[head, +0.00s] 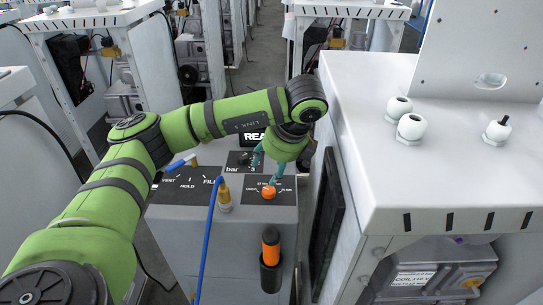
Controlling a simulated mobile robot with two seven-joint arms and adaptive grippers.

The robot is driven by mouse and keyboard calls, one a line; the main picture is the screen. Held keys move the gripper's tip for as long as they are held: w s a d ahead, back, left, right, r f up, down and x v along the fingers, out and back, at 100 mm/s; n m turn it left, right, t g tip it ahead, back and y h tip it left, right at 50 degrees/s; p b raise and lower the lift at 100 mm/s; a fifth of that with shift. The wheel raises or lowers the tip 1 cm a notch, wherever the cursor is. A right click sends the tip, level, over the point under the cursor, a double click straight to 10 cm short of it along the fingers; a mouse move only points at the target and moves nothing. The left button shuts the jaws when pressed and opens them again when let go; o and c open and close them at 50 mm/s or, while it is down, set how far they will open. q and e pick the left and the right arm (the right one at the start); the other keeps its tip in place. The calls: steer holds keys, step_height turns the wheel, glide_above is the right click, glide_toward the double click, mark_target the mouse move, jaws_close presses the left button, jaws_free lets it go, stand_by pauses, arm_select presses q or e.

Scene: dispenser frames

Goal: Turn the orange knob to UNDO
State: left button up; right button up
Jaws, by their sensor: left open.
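The orange knob (268,192) sits on a dark label plate (256,183) on top of a grey box (230,240). The lettering around the knob is too small to read, so I cannot tell its setting. My left gripper (262,172) is open, with teal fingers pointing down just above and behind the knob. I cannot tell whether a finger touches it. The arm's dark wrist hides part of the panel behind. My right gripper is not in view.
A VENT/HOLD/FILL plate (188,191) with a blue-handled lever (180,164) lies left of the knob. A blue hose (209,240) rises to a brass fitting (224,197). An orange-and-black cylinder (271,248) is on the box front. A white cabinet (370,90) stands close on the right.

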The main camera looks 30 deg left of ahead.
arm_select(q)
steer(key=shift+r, duration=1.35)
